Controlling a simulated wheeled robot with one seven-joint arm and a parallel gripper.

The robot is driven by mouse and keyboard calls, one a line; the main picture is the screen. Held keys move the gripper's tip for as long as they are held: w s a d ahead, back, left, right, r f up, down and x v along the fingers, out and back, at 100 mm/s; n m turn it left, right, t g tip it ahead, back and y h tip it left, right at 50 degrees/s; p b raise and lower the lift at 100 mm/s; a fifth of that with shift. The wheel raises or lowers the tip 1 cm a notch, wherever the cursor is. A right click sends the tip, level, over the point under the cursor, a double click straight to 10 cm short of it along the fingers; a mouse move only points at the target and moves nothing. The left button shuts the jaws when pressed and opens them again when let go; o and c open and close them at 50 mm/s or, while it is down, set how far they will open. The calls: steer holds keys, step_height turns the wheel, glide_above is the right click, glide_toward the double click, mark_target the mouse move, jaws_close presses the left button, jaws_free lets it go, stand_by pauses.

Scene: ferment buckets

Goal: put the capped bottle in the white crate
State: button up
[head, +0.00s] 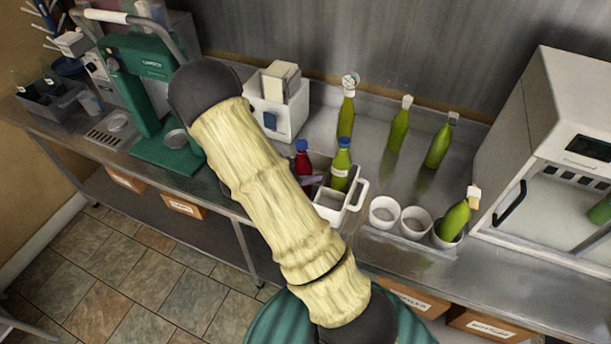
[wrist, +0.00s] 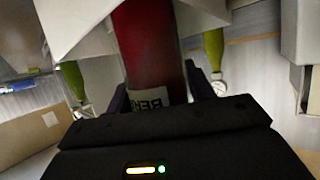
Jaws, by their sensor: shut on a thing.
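A red bottle (head: 303,158) with a cap stands at the left part of the white crate (head: 352,203), partly hidden by my arm in the head view. My gripper (head: 313,181) is shut on this bottle; only a bit of a dark purple finger shows there. In the wrist view the red bottle (wrist: 148,45) with a white label is between my gripper's fingers (wrist: 155,95). White panels, seemingly the crate (wrist: 85,18), lie close on both sides of it. I cannot tell whether its base rests on the crate floor. A green bottle with a blue cap (head: 341,168) stands in the crate.
Several green bottles (head: 398,127) stand behind the crate. White cups (head: 384,213) are to its right, one holding a tilted green bottle (head: 454,220). A white box (head: 280,112) stands behind left, a green press (head: 150,95) far left, a white machine (head: 560,150) right.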

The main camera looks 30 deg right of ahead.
steer(key=shift+f, duration=1.35)
steer(key=shift+f, duration=0.1)
steer(key=o, duration=1.5)
steer(key=shift+w+f, duration=0.1)
steer(key=shift+a, duration=0.1)
steer(key=shift+a+r, duration=0.1)
steer(key=shift+r, duration=0.1)
steer(key=b+v, duration=0.1)
steer(key=v, duration=1)
steer(key=shift+a+b, duration=0.3)
steer(key=shift+a, duration=0.05)
steer(key=shift+r, duration=0.1)
